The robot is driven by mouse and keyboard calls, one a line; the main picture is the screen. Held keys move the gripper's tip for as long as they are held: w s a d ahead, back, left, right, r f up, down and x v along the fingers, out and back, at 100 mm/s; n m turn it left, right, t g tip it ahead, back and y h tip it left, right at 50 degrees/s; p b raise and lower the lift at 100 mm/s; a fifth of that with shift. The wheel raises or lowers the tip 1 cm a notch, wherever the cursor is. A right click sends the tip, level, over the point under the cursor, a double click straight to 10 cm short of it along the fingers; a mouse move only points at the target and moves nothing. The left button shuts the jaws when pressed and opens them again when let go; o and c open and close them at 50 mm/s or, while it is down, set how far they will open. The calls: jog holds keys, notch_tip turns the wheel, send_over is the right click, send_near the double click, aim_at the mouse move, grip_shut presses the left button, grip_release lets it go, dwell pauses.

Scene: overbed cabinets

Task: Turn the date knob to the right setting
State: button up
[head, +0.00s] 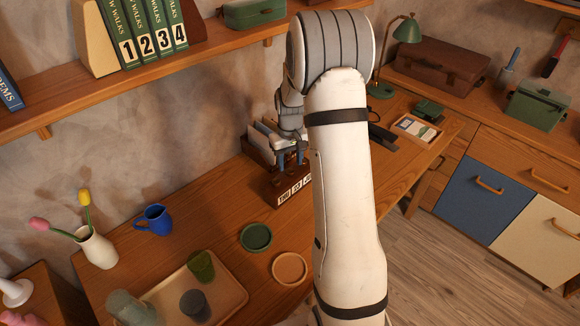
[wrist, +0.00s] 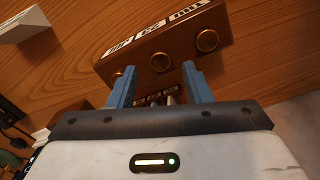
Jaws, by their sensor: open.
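A brown wooden desk calendar (head: 277,194) stands on the desk, with white date cards on its front. The cards look like THU, 23 and a month partly hidden by my arm. In the wrist view the calendar (wrist: 180,45) appears upside down, with three round brass knobs: a right one (wrist: 207,40), a middle one (wrist: 160,62) and a left one (wrist: 118,77). My gripper (wrist: 160,68) is open, its two blue fingers pointing at the calendar. The middle knob shows between the fingertips; I cannot tell if they touch it. The gripper (head: 290,152) is above the calendar in the head view.
A letter rack with envelopes (head: 262,135) is behind the calendar. A green coaster (head: 256,237), an orange coaster (head: 290,268), a blue mug (head: 154,220) and a tray (head: 228,286) with cups are nearer. A shelf (head: 120,92) runs along the wall above.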

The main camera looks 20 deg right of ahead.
aim_at(290, 171)
notch_tip(290, 171, up, 5)
dwell(0.6)
